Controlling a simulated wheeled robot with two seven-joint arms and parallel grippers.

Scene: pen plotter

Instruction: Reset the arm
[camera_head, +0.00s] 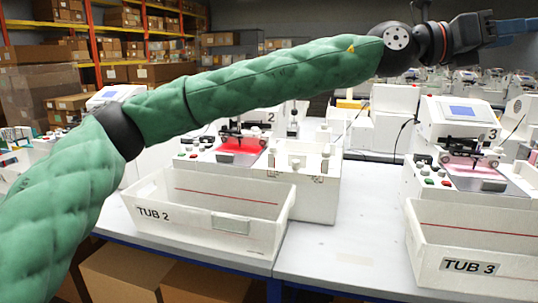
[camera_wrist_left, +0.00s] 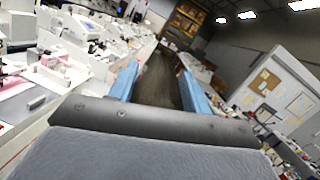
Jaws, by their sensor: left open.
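My left arm, in a green quilted sleeve, reaches across the head view from the lower left to the upper right. My left gripper (camera_head: 516,28) is raised at the upper right, above and well clear of the benches. In the left wrist view its two blue fingers (camera_wrist_left: 158,67) stand apart with nothing between them. My right gripper shows in neither view.
Below the arm, an empty white tub marked TUB 2 (camera_head: 150,214) stands before a plotter station with a red-lit bed (camera_head: 238,146). TUB 3 (camera_head: 420,234) stands before a second plotter (camera_head: 465,125) at right. Shelves with boxes (camera_head: 150,45) line the back.

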